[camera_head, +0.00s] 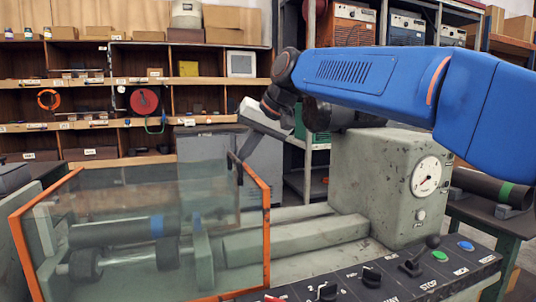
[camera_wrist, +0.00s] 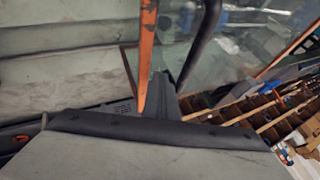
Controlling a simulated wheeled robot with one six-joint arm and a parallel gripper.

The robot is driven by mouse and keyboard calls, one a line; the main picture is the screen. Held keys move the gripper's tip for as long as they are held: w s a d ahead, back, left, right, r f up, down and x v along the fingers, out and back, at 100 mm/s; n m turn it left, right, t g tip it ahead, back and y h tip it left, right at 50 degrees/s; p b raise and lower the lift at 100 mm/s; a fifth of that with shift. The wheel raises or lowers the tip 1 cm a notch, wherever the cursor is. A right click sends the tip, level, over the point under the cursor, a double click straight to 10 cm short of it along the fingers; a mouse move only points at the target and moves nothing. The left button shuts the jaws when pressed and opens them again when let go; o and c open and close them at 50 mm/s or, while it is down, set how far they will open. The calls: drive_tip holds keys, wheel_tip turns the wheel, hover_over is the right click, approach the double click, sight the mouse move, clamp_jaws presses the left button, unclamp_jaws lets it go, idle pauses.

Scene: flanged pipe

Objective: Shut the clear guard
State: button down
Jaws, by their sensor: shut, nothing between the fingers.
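The clear guard (camera_head: 140,215) is a see-through panel with an orange frame, at the left of the machine. A pipe with a blue band (camera_head: 157,226) shows through it. A dark handle (camera_head: 234,169) is at the panel's upper right, by the orange edge post. My gripper (camera_head: 243,152) is at this handle, its tip pointing down and left; I cannot tell if they touch. In the wrist view my gripper (camera_wrist: 160,92) is shut and empty, beside the guard's orange edge (camera_wrist: 147,50) and a dark curved bar (camera_wrist: 200,45), probably the handle.
A grey machine housing with a dial (camera_head: 427,175) stands right of the guard. A control panel with knobs and buttons (camera_head: 385,275) runs along the front. A pipe with a green band (camera_head: 506,193) lies at the far right. Shelves (camera_head: 130,95) line the back.

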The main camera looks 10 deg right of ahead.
drive_tip(key=a, duration=0.2)
drive_tip(key=s+a, duration=0.1)
drive_tip(key=a, duration=0.5)
drive_tip(key=shift+s+a, duration=0.25)
drive_tip(key=shift+s, duration=0.05)
drive_tip(key=shift+r, duration=0.1)
